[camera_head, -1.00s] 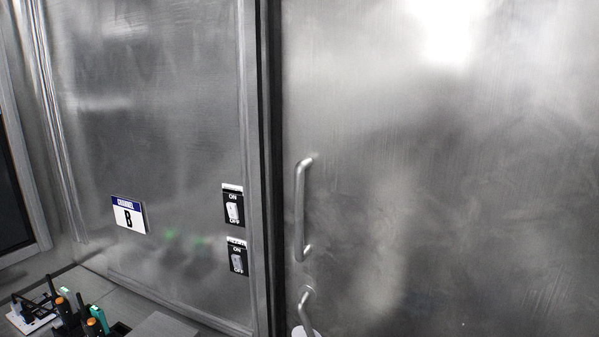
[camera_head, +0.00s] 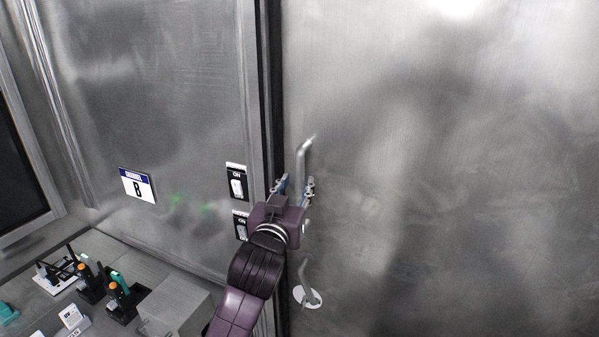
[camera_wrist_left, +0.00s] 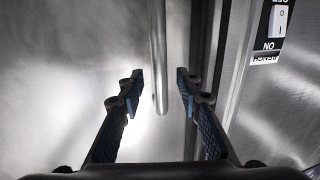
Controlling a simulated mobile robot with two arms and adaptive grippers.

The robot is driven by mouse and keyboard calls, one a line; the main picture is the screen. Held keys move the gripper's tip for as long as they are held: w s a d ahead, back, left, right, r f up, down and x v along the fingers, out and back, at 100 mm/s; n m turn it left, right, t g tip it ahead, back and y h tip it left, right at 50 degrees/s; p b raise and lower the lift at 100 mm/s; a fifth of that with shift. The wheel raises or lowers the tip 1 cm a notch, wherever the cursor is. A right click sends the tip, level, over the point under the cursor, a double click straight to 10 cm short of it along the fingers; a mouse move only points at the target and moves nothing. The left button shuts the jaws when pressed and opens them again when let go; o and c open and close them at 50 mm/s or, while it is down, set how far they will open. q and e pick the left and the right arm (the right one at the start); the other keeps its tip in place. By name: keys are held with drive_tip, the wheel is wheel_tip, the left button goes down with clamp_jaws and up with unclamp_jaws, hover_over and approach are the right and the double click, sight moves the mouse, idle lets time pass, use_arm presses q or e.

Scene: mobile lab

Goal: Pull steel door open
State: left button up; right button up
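The steel door (camera_head: 450,180) fills the right side of the head view and looks shut against its dark frame edge. In the left wrist view the handle bar (camera_wrist_left: 158,60) stands ahead, between the lines of the two blue-padded fingers (camera_wrist_left: 157,92). I see no grip on it. My right gripper is not in view.
A bench with tools (camera_head: 120,295) and a grey box (camera_head: 176,303) is at lower left.

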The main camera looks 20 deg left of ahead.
sight(298, 180)
use_arm(q)
drive_tip(key=shift+w+a+p, duration=0.15)
drive_tip(key=shift+w+p, duration=0.15)
drive_tip(key=shift+w, duration=0.6)
drive_tip(key=shift+w+a+p, duration=0.15)
drive_tip(key=shift+w+p, duration=0.1)
drive_tip(key=shift+w, duration=0.65)
drive_tip(key=shift+c, duration=0.4)
clamp_jaws()
